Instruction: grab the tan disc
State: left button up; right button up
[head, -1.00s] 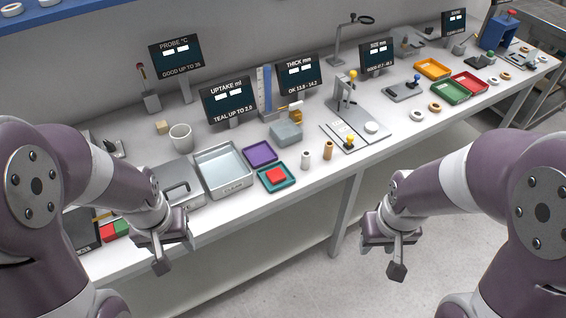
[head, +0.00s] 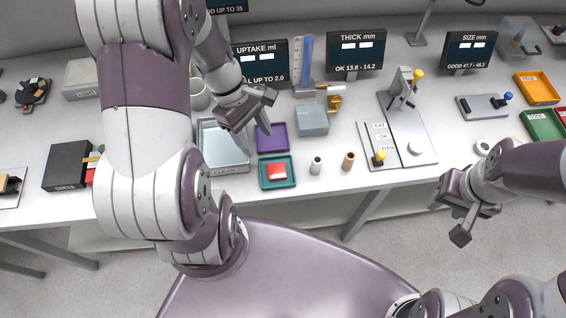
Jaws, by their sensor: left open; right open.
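I cannot make out a plain tan disc. A short upright tan cylinder (head: 348,161) stands near the bench's front edge, right of a pale cylinder (head: 316,165). A white ring (head: 483,146) lies at the right, and my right forearm hides the bench beside it, where tan rings lay in the earlier view. My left gripper (head: 250,126) is open and empty, above the metal tray (head: 225,150) and left of the purple tray (head: 272,138). My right gripper (head: 450,220) is open and empty in front of the bench edge, below the white ring.
A grey box (head: 312,120) and a gauge plate (head: 414,125) with a post stand behind the cylinders. Orange (head: 536,88) and green (head: 541,124) trays are at the far right. Display screens line the back.

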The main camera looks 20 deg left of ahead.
aim_at(276, 170)
pick_arm(q)
jog(key=x, duration=1)
jog(key=shift+w+d+f+b, duration=0.1)
jog(key=shift+w+d+b, duration=0.15)
jog(key=shift+b, duration=0.1)
jog(key=shift+w+d+f, duration=0.1)
jog(key=shift+d+f, duration=0.05)
jog(key=shift+f, duration=0.05)
jog(key=c, duration=0.8)
